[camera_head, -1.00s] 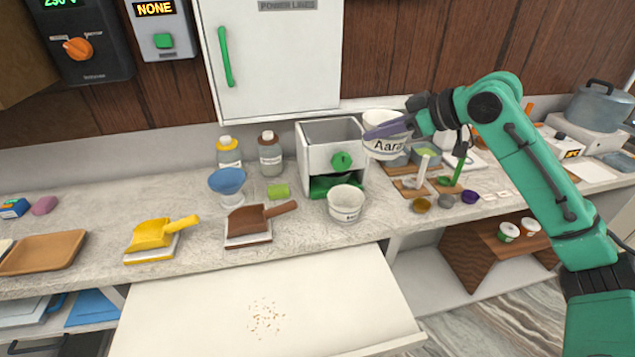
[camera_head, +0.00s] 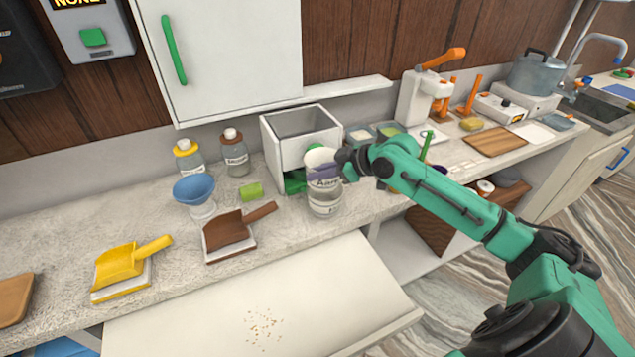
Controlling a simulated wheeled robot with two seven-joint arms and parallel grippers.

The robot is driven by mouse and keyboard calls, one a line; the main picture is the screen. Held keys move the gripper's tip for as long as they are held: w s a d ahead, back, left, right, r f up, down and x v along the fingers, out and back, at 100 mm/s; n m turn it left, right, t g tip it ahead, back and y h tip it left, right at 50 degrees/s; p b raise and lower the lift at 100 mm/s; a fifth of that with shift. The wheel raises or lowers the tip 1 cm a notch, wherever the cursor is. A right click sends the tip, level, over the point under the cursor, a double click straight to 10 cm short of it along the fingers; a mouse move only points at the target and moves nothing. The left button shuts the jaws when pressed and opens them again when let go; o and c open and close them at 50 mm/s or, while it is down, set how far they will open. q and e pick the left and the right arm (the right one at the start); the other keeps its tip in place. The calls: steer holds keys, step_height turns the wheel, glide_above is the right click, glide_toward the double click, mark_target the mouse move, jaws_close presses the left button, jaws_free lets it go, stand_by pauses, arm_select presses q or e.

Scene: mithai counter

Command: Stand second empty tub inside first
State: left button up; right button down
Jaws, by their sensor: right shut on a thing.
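My right gripper (camera_head: 326,172) is shut on a white tub with dark lettering (camera_head: 320,157), which it holds by the side near the counter's front. The other white tub (camera_head: 325,207) stands upright on the counter directly below it. The held tub overlaps the standing tub's mouth in the picture. I cannot tell whether its base is inside the lower tub or just above it. The gripper's fingers cover part of the held tub. My left gripper is not in view.
A grey-white bin with a green part (camera_head: 285,150) stands close behind the tubs. A brown scoop (camera_head: 229,228), a yellow scoop (camera_head: 120,263) and a blue funnel (camera_head: 194,189) are to the left.

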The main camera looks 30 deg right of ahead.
mark_target(324, 184)
steer(key=f, duration=0.4)
steer(key=shift+s+d+p, duration=0.15)
steer(key=shift+d+p, duration=0.05)
steer(key=shift+p, duration=0.2)
steer(key=c, duration=0.9)
jaws_free()
steer(key=shift+a, duration=0.15)
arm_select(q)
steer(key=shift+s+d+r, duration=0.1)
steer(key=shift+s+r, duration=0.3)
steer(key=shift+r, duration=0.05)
arm_select(e)
steer(key=shift+o, duration=0.2)
steer(key=shift+r, duration=0.1)
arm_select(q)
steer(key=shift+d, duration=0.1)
arm_select(e)
steer(key=shift+s+d+r, duration=0.1)
steer(key=shift+s+d, duration=0.15)
steer(key=shift+d, duration=0.1)
arm_select(q)
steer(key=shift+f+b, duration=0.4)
steer(key=shift+b, duration=0.05)
arm_select(e)
steer(key=v, duration=1.1)
